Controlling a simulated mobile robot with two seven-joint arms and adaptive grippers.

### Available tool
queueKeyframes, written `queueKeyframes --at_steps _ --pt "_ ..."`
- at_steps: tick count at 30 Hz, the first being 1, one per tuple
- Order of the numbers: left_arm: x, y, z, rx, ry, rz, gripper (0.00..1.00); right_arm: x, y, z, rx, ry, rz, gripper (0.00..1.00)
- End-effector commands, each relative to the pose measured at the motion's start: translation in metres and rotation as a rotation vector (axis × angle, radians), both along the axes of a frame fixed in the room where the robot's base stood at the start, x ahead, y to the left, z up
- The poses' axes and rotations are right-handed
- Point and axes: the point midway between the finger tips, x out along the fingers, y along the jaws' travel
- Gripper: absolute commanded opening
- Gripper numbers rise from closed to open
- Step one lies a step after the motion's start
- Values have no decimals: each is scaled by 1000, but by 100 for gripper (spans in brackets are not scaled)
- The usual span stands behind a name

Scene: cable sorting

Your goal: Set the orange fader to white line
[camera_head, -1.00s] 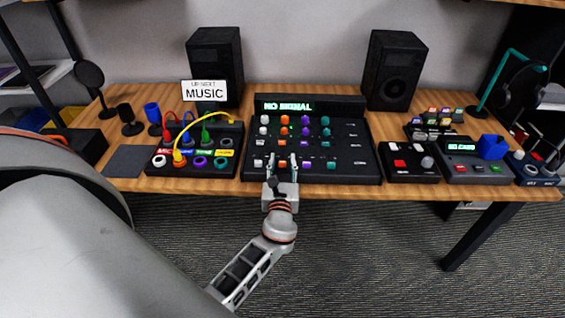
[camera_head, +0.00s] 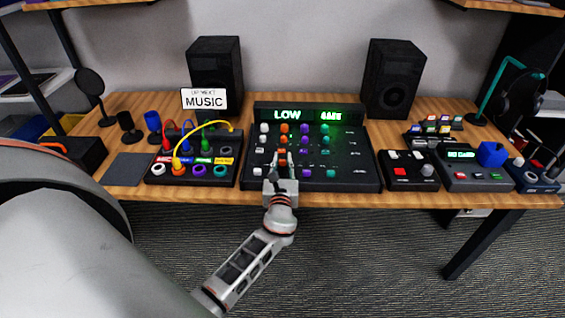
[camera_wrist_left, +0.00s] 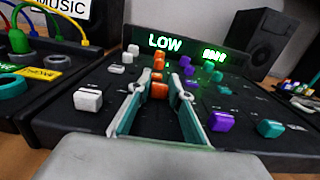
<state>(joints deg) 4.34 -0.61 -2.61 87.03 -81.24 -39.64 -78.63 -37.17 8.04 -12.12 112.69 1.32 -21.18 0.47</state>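The black mixer (camera_head: 350,187) stands mid-table with rows of coloured knobs and a bottom row of fader caps. My left gripper (camera_head: 282,163) reaches over its front edge, one finger on each side of the orange fader cap (camera_wrist_left: 160,90). The fingers look closed in on the cap. The orange cap sits farther back than the white fader (camera_wrist_left: 88,99), purple fader (camera_wrist_left: 221,121) and green fader (camera_wrist_left: 270,128). The mixer's display (camera_wrist_left: 185,50) reads LOW with green text beside it. I cannot make out a white line near the cap. My right gripper is not in view.
A patch box (camera_head: 195,180) with red, yellow and green cables stands close left of the mixer. A button box (camera_head: 410,172) stands close right. Speakers (camera_head: 215,75) and (camera_head: 393,80) stand behind. The neighbouring fader caps are near my fingers.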

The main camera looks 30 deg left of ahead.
Motion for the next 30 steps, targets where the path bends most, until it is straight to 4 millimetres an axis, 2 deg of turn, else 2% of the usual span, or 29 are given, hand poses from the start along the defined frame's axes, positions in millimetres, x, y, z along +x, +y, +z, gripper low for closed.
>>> queueKeyframes --at_steps 14,17,24,30 --pt "-5 -4 0 -1 0 -1 33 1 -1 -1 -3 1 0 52" --pt "-17 -10 -1 -2 1 -1 33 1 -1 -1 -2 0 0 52" --pt "-59 -36 -1 -2 3 -1 33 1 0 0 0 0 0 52" --pt "-87 -53 -1 0 1 0 33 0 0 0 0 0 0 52"
